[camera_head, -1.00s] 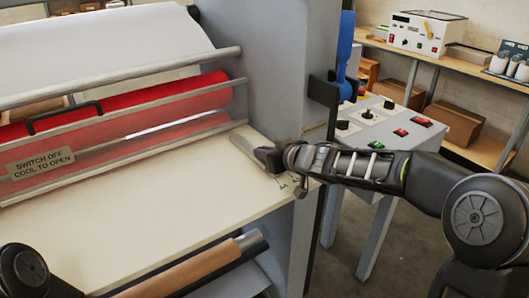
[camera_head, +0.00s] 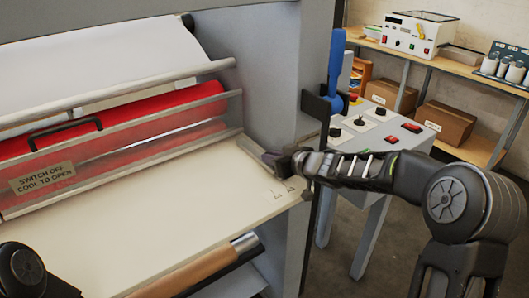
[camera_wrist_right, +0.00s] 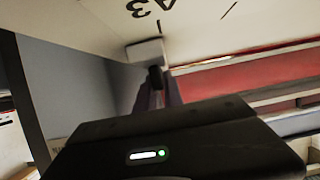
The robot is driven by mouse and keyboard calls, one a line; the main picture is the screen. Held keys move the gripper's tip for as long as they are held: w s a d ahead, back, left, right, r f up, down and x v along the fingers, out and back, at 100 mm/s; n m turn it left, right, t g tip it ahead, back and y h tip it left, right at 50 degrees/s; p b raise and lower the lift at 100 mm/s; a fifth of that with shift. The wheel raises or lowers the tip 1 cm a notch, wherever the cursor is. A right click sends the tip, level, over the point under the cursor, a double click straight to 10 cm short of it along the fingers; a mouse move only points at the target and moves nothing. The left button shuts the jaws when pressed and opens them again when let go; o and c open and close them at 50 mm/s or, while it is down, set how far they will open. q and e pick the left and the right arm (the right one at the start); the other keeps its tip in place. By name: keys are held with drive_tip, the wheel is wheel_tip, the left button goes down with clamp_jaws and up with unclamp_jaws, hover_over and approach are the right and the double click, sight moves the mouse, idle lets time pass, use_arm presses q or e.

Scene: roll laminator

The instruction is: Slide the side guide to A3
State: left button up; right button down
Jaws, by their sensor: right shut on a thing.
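The side guide (camera_head: 253,146) is a pale, low bar at the right end of the cream feed table (camera_head: 150,235). My right gripper (camera_head: 275,160) is shut on its near end, partly hiding it. In the right wrist view the guide's pale block (camera_wrist_right: 145,50) sits at the tips of my right gripper (camera_wrist_right: 157,78), below the table's edge there. A printed A3 mark (camera_wrist_right: 150,8) and a short line show on the table beside it. Small marks (camera_head: 283,190) show near the table's right corner in the head view, too small to read. My left gripper is out of view.
The red roller (camera_head: 120,120) and its bar, with a "switch off, cool to open" sign (camera_head: 42,178), lie behind the table. A grey side frame (camera_head: 270,80) and blue lever (camera_head: 337,70) stand close to my right arm. A control desk (camera_head: 375,130) stands right.

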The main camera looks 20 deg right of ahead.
drive_tip(key=shift+d+r, duration=0.1)
drive_tip(key=shift+d, duration=0.2)
drive_tip(key=c, duration=1.5)
unclamp_jaws()
drive_tip(key=shift+w+d, duration=0.1)
drive_tip(key=shift+o, duration=0.2)
drive_tip(key=v, duration=0.7)
drive_tip(key=shift+s+p, duration=0.4)
